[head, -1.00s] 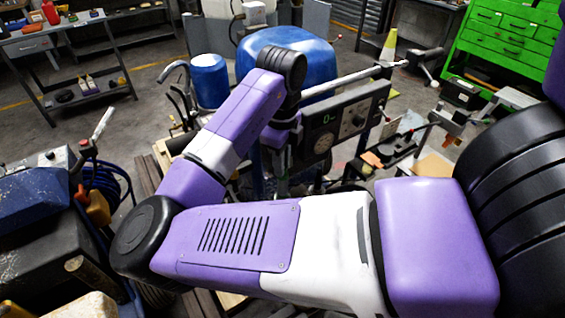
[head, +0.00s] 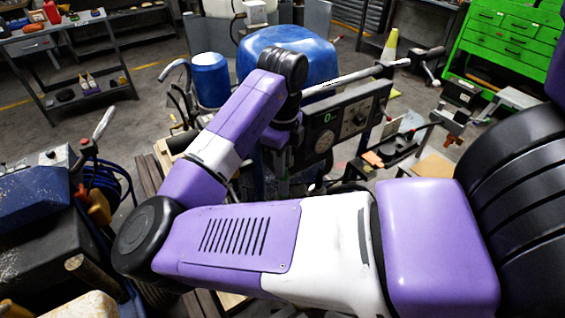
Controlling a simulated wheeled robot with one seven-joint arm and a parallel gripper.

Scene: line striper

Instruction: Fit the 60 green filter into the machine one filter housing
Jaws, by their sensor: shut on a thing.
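A line striper machine with a blue tank (head: 300,52) and a dark control panel (head: 340,122) stands in the middle of the head view. The panel has a small green display and a round dial. My arm bends over from the right and reaches down just left of the panel. My gripper (head: 283,165) points down there, close to the panel's left edge, and shows only in part. It is shut on a thin, dull green piece, which looks like the 60 green filter (head: 283,186). Its lower end and the filter housings cannot be made out.
A smaller blue drum (head: 210,82) stands left of the tank. A green tool cabinet (head: 510,45) is at the upper right and a grey workbench (head: 60,45) at the upper left. A dark machine with a blue hose (head: 108,180) fills the lower left. Long handles stick out around the panel.

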